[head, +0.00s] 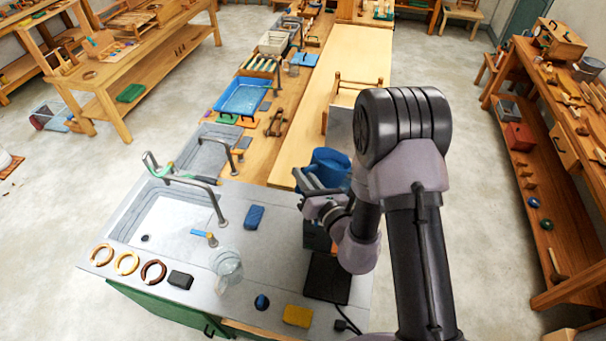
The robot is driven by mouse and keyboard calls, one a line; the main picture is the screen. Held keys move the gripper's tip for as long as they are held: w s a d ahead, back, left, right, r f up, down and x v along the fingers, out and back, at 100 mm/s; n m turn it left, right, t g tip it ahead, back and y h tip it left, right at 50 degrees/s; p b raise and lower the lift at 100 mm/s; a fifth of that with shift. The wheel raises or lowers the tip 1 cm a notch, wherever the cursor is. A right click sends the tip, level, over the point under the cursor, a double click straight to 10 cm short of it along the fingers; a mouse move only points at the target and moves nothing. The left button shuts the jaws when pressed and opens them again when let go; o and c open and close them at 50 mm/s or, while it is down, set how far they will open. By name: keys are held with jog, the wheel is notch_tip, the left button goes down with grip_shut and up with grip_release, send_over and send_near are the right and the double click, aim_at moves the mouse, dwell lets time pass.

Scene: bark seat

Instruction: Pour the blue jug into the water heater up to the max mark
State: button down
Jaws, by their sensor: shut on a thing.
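The blue jug (330,163) is in the head view, near the middle, at the far right part of the grey counter. My gripper (318,192) is at the near side of the jug and shut on it. My gripper and arm hide the jug's lower and right parts, and its contents cannot be seen. A dark box-like thing (317,237) under my gripper may be the water heater, but most of it is behind my arm. No max mark can be made out.
A black flat plate (328,278) lies in front of the dark thing. A clear glass jar (227,268), a yellow sponge (297,316) and a blue block (254,217) are on the counter. A long wooden bench top (345,60) extends behind.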

jog(key=shift+w+d+r+m+p, duration=0.1)
jog(key=shift+r+m+p, duration=0.2)
jog(key=shift+r+p, duration=0.4)
dwell(0.5)
